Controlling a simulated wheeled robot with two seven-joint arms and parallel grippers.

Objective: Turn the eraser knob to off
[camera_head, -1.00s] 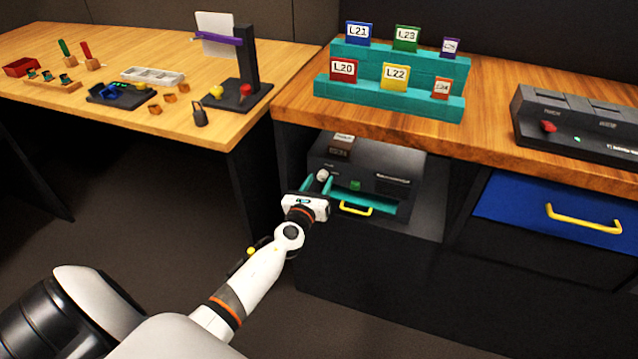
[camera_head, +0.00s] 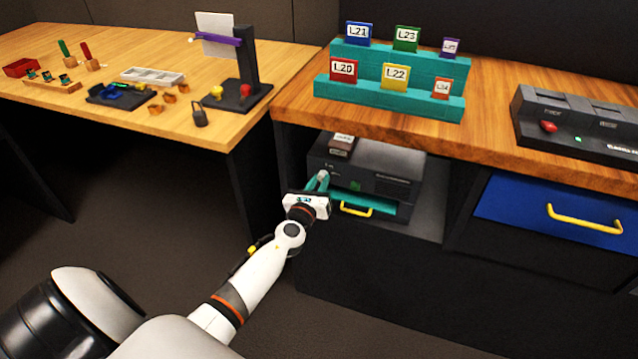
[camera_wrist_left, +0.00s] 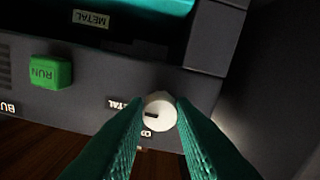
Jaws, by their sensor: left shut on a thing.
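The eraser is a dark grey machine (camera_head: 395,160) in the open bay under the wooden counter. Its small round white knob (camera_wrist_left: 160,108) shows in the left wrist view, with a dark pointer mark toward the left of that picture, on the side of a METAL label. My left gripper (camera_head: 321,180) reaches the machine's front left. Its teal fingers (camera_wrist_left: 158,120) are shut on the knob, one on each side. My right gripper is not in view.
A green RUN button (camera_wrist_left: 50,72) sits beside the knob on the same panel. Below it in the head view is a teal tray front with a yellow handle (camera_head: 356,209). A brown block (camera_head: 342,145) rests on the machine. The counter edge (camera_head: 400,150) overhangs the bay.

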